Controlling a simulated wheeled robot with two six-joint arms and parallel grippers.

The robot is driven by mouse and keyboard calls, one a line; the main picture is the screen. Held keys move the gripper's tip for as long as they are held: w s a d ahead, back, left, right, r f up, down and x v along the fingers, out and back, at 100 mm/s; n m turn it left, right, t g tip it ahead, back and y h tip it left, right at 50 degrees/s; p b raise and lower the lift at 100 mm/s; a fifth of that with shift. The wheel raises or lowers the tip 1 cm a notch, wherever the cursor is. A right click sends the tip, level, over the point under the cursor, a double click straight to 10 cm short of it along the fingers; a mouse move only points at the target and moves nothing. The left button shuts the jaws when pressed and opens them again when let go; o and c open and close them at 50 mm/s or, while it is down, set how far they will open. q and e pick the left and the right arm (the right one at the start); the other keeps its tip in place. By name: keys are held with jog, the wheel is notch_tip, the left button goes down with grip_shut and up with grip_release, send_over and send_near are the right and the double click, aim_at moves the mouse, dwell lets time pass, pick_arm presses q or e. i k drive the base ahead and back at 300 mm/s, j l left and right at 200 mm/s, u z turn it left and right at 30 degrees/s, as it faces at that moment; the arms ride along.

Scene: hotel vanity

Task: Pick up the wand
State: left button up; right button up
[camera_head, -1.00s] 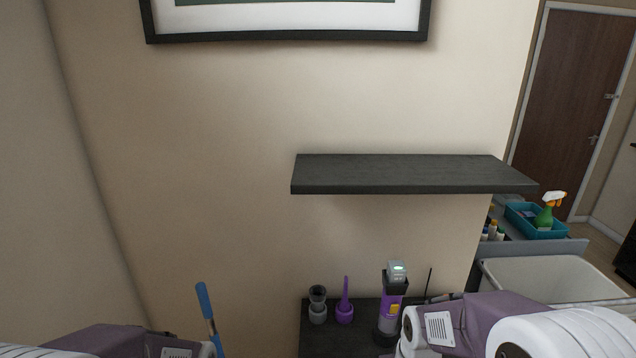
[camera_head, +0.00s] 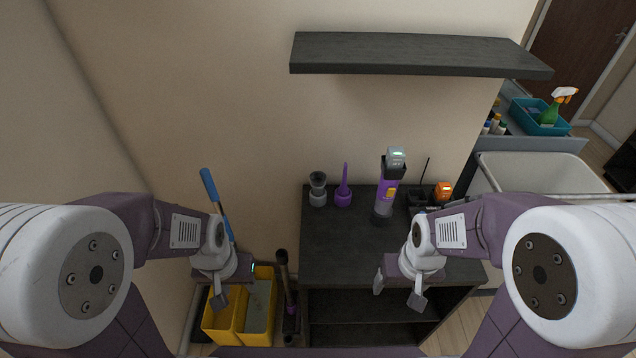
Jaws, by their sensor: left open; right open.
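A dark, upright tube that looks like the wand (camera_head: 284,272) stands on the floor between the yellow bucket and the dark cabinet, with purple on its lower part. Its lower end is partly hard to make out. My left gripper (camera_head: 221,292) is left of the wand, apart from it, above the yellow bucket; one finger shows clearly and nothing is seen in it. My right gripper (camera_head: 398,292) is open and empty in front of the cabinet top, well right of the wand.
The cabinet (camera_head: 335,250) carries a purple handheld vacuum (camera_head: 385,195), a grey attachment (camera_head: 318,190), a purple attachment (camera_head: 344,190) and an orange item (camera_head: 443,190). A yellow bucket (camera_head: 222,328) and blue-handled tool (camera_head: 209,185) stand left. A shelf (camera_head: 415,52) juts out above.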

aim_at(281, 256)
jog(key=k+j, duration=0.25)
jog(key=k, duration=0.2)
jog(key=k+j, duration=0.2)
jog(key=k, duration=0.2)
jog(key=k+j, duration=0.25)
jog(key=k, duration=0.2)
